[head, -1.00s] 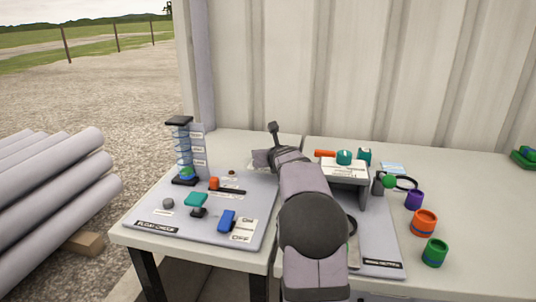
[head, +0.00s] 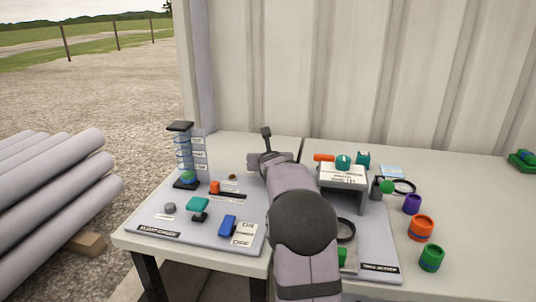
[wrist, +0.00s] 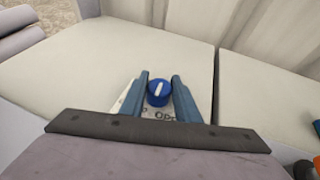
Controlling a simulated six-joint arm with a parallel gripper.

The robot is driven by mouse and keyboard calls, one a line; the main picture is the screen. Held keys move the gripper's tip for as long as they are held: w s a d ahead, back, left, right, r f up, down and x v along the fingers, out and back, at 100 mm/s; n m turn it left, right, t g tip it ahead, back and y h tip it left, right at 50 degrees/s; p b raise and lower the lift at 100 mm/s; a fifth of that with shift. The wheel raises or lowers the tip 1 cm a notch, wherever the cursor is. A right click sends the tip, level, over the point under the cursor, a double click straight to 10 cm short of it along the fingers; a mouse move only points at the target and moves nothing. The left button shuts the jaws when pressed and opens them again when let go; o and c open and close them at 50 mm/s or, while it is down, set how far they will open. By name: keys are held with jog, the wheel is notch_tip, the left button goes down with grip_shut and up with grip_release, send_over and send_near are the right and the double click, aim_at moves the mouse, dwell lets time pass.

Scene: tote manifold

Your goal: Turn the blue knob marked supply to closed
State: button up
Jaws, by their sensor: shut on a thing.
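The blue knob (wrist: 158,92) shows in the wrist view as a round cap with a white pointer line, upright in the picture and tilted slightly to the right. My gripper (wrist: 160,88) has its two blue-grey fingers on either side of it and is shut on it. A pale label with partly covered dark letters, seemingly starting "OPE", lies just below the knob in that view. In the head view my own arm hides the knob and the fingertips.
A float-check board (head: 145,220) with a clear column (head: 184,155) and a blue switch (head: 228,226) lies left of my arm. A grey raised stand (head: 362,197) is to the right. Several coloured cups, including an orange one (head: 421,228), stand farther right.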

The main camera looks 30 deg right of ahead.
jog(key=m+g+h+p, duration=0.1)
jog(key=p, duration=0.1)
jog(key=m+g+h+p, duration=0.1)
jog(key=m+h+p, duration=0.1)
jog(key=p, duration=0.1)
jog(key=shift+w+a+r, duration=0.1)
jog(key=shift+a+r, duration=0.05)
jog(key=shift+r, duration=0.2)
jog(key=m+g+h+p, duration=0.2)
jog(key=m+g+p, duration=0.1)
jog(key=p, duration=0.1)
jog(key=shift+f+p, duration=0.15)
jog(key=shift+p, duration=0.25)
jog(key=shift+f+m+g+h+p, duration=0.1)
jog(key=shift+m+g+h+p, duration=0.3)
jog(key=shift+m+g+p, duration=0.35)
jog(key=shift+f+p, duration=0.1)
jog(key=shift+p, duration=0.2)
jog(key=o, duration=1)
jog(key=shift+o, duration=0.2)
